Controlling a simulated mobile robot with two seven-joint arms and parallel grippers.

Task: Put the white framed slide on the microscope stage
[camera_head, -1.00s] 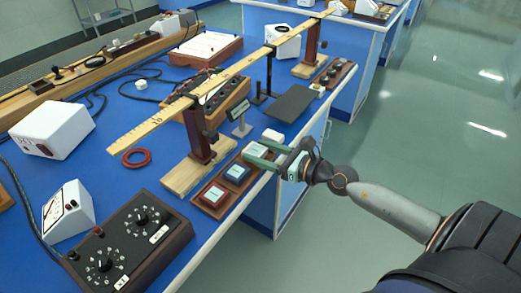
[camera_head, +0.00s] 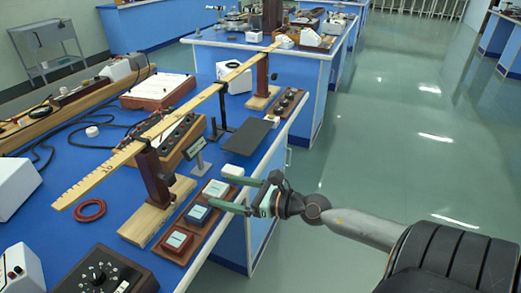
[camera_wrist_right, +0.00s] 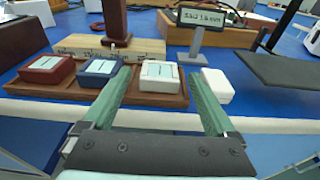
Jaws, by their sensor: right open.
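The white framed slide (camera_head: 216,188) sits at the far end of a brown wooden tray (camera_head: 184,249), beside a blue framed slide (camera_head: 198,214) and a red framed one (camera_head: 177,240). My right gripper (camera_head: 215,190) is open, its green fingers pointing at the white slide. In the right wrist view the white slide (camera_wrist_right: 159,77) shows between the two fingertips, with nothing gripped. I cannot tell whether the fingers touch it. My left gripper is out of view.
A small white box (camera_head: 233,170) stands just past the tray, near the right finger. A small sign (camera_head: 197,148) and a wooden-based post (camera_head: 155,178) carrying a long ruler stand behind the tray. The bench edge runs under my right arm; floor lies beyond.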

